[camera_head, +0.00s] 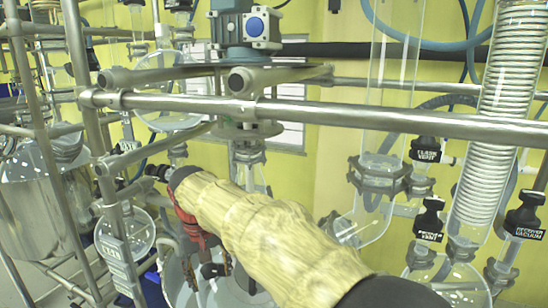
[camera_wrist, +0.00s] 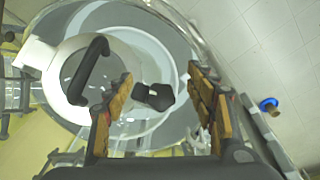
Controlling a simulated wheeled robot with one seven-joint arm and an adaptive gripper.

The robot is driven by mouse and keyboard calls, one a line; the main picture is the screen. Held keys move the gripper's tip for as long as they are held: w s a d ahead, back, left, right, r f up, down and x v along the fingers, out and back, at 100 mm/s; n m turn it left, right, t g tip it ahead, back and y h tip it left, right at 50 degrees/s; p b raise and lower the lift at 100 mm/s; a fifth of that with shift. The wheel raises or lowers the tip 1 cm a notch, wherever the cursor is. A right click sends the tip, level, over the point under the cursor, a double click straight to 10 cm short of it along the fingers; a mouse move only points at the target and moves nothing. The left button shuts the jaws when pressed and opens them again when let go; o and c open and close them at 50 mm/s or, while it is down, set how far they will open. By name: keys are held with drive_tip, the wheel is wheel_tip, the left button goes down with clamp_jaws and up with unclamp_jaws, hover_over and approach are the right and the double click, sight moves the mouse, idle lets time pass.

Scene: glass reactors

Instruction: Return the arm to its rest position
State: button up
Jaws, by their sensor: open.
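My arm (camera_head: 250,225), in a cream sleeve, reaches from the lower right toward the glass reactor in the head view. My gripper (camera_head: 208,278) hangs at its far end, pointing down beside the reactor's glassware. In the wrist view my gripper (camera_wrist: 161,78) is open, with two wood-coloured fingers apart and nothing held between them. A large round glass vessel (camera_wrist: 205,35) lies beyond the fingers. A black knob (camera_wrist: 154,96) shows between the fingers, and a curved black handle (camera_wrist: 88,68) is left of them; I cannot tell whether the fingers touch anything.
A metal rail (camera_head: 330,115) crosses above my arm. Upright frame tubes (camera_head: 90,100) stand at the left. A coiled glass condenser (camera_head: 505,90) and tagged valves, including the receiver vent (camera_head: 430,218), stand close on the right. Pale floor tiles (camera_wrist: 265,40) show beside the vessel.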

drive_tip(key=s+d+f+m+t+b, duration=0.1)
drive_tip(key=s+d+f+b, duration=0.2)
drive_tip(key=s+d, duration=0.5)
drive_tip(key=s+d+f+m+t+b, duration=0.1)
drive_tip(key=s+d+f+b, duration=0.3)
drive_tip(key=s+d, duration=0.5)
drive_tip(key=s+d+f+m+t+b, duration=0.1)
drive_tip(key=s+d+f+b, duration=0.3)
drive_tip(key=d, duration=1.4)
drive_tip(key=s+f+m, duration=0.1)
drive_tip(key=s+f, duration=0.1)
drive_tip(key=s, duration=0.2)
drive_tip(key=shift+s+f+m+t, duration=0.2)
drive_tip(key=shift+f+m+t, duration=0.1)
drive_tip(key=shift+m, duration=0.1)
drive_tip(key=shift+c, duration=0.4)
